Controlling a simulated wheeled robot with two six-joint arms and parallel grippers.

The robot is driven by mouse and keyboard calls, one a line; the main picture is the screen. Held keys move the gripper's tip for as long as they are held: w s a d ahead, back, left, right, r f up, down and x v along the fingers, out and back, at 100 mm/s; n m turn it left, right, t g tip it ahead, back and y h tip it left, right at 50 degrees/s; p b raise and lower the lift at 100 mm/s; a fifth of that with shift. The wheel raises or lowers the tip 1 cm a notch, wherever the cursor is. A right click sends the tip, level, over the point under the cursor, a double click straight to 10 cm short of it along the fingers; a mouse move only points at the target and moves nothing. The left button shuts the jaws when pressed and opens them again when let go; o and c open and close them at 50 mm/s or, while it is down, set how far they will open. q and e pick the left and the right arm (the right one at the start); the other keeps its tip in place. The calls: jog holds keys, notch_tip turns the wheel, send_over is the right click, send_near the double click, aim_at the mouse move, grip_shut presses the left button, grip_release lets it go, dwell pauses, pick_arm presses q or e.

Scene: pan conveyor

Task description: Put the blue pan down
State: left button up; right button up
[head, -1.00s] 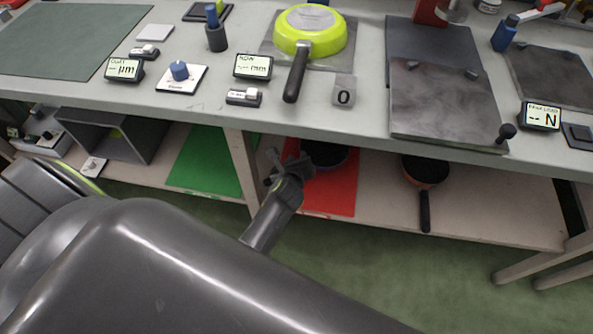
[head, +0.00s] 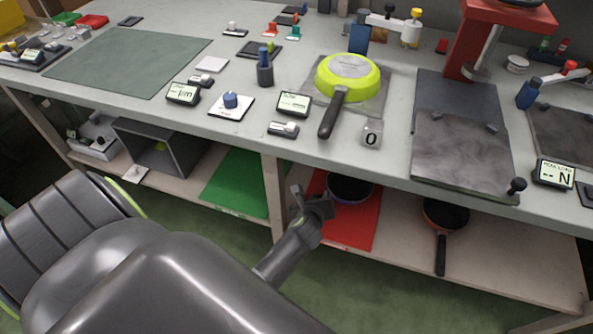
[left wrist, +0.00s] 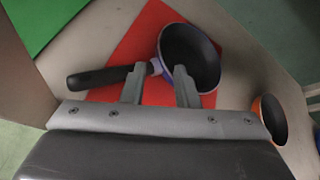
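The blue pan (head: 350,190), dark inside with a blue-purple outer wall, is over the red mat (head: 362,232) on the lower shelf and appears to rest on it. In the left wrist view the blue pan (left wrist: 192,58) has its black handle (left wrist: 98,77) pointing left. My left gripper (head: 312,203) is at the pan's near left side. In the left wrist view the fingers of my left gripper (left wrist: 160,88) stand apart, one over the handle, one over the pan's near rim. Nothing is clamped between them. My right gripper is not in view.
An orange pan (head: 444,215) lies on the shelf to the right. A green mat (head: 238,184) and a grey open box (head: 160,150) are to the left. The worktop above carries an upturned lime pan (head: 349,78) and several instruments. A table leg (head: 272,190) stands left of my gripper.

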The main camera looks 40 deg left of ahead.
pick_arm(q)
jog(key=s+f+n+g, duration=0.1)
jog(key=s+f+n, duration=0.1)
jog(key=s+a+f+n, duration=0.1)
jog(key=s+f+n, duration=0.1)
jog(key=s+a+f+n+g, duration=0.1)
jog(key=s+f+n, duration=0.1)
jog(key=shift+s+g, duration=0.3)
jog(key=shift+s, duration=0.05)
jog(key=s+f+n+g+h, duration=0.1)
jog(key=s+f+n+g, duration=0.3)
jog(key=s+n, duration=0.7)
jog(key=s+f+n+g+h, duration=0.2)
jog(key=s+f+n, duration=0.6)
jog(key=s, duration=0.9)
jog(key=n+g, duration=0.2)
jog(key=shift+s+a+f+n, duration=0.2)
jog(key=shift+a+n, duration=0.1)
jog(key=shift+n, duration=0.1)
